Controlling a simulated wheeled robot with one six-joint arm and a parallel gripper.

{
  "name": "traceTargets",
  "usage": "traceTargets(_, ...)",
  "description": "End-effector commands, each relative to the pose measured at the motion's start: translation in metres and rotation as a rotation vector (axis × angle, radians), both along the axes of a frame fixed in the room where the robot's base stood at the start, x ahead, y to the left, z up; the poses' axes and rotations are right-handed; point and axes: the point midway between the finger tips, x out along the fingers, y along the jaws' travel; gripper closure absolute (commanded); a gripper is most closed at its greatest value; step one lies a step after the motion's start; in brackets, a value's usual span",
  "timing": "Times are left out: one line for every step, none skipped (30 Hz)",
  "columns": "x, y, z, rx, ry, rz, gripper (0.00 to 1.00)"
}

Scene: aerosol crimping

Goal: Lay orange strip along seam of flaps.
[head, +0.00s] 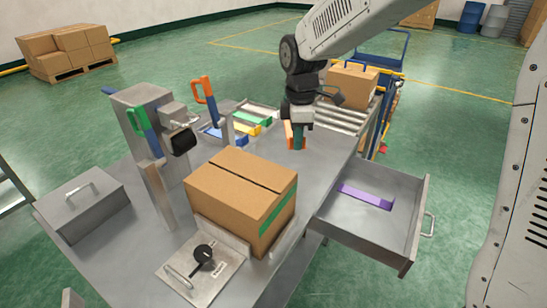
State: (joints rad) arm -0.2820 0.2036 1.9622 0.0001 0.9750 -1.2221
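A closed brown cardboard box (243,194) stands on the metal table, with a dark seam between its top flaps (248,170). A green strip (278,209) runs across its right side. My gripper (296,136) points down over the table behind and right of the box, apart from it. Orange and dark green pieces show at its fingertips. They are too small to tell whether they are fingers or a held strip, or whether the gripper is open or shut. No separate orange strip can be clearly made out.
A purple strip (365,197) lies in the open drawer (352,232) at right. Trays with coloured pieces (245,124) stand behind the box. A machine post (146,108), orange-handled tool (205,90), lidded metal box (83,205) and dial plate (203,268) crowd the left and front.

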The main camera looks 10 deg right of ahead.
Motion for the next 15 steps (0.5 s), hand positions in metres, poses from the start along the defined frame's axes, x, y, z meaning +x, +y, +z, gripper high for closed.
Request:
traceTargets(-0.02, 0.017, 0.007, 0.001, -0.002, 0.161, 1.0)
traceTargets(-0.03, 0.025, 0.01, 0.001, -0.002, 0.255, 1.0)
traceTargets(-0.042, 0.034, 0.014, 0.001, -0.003, 0.374, 1.0)
traceTargets(-0.052, 0.039, 0.016, 0.0, -0.001, 0.457, 1.0)
traceTargets(-0.06, 0.045, 0.019, 0.001, -0.002, 0.535, 1.0)
traceTargets(-0.07, 0.051, 0.02, -0.001, -0.002, 0.63, 1.0)
traceTargets(-0.077, 0.054, 0.022, -0.001, -0.002, 0.691, 1.0)
traceTargets(-0.083, 0.058, 0.023, -0.001, -0.002, 0.749, 1.0)
traceTargets(-0.09, 0.061, 0.025, -0.001, -0.001, 0.813, 1.0)
traceTargets(-0.095, 0.063, 0.025, -0.001, -0.001, 0.854, 1.0)
traceTargets(-0.098, 0.065, 0.026, -0.001, -0.001, 0.888, 1.0)
traceTargets(-0.102, 0.067, 0.027, -0.001, -0.001, 0.924, 1.0)
traceTargets(-0.104, 0.068, 0.027, -0.001, 0.0, 0.943, 1.0)
traceTargets(-0.106, 0.068, 0.027, -0.001, 0.0, 0.958, 1.0)
traceTargets(-0.107, 0.069, 0.026, -0.001, 0.0, 0.971, 1.0)
